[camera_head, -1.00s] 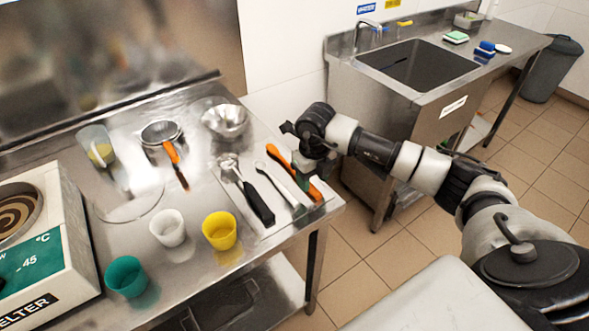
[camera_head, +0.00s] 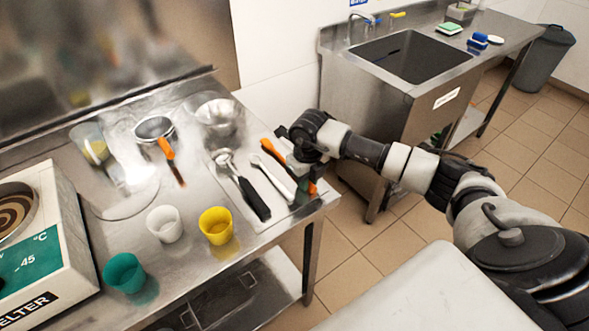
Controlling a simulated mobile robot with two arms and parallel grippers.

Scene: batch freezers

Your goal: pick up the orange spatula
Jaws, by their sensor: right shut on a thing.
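The orange spatula (camera_head: 270,148) lies at the right end of the steel table, on a flat tray (camera_head: 222,160). Its far end shows in bright orange, and a small orange part shows again near the table's right edge. My right gripper (camera_head: 301,180) is over its middle and shut on it, pointing down. The gripper hides the middle of the spatula. I cannot tell whether the spatula is clear of the tray. My left gripper does not show.
Left of the spatula lie a light-coloured utensil (camera_head: 268,178) and a black-handled scoop (camera_head: 252,196). A yellow cup (camera_head: 216,226), a white cup (camera_head: 165,224), a green cup (camera_head: 124,272), a strainer (camera_head: 154,129) and a metal bowl (camera_head: 218,117) stand on the table. A sink (camera_head: 410,57) is behind.

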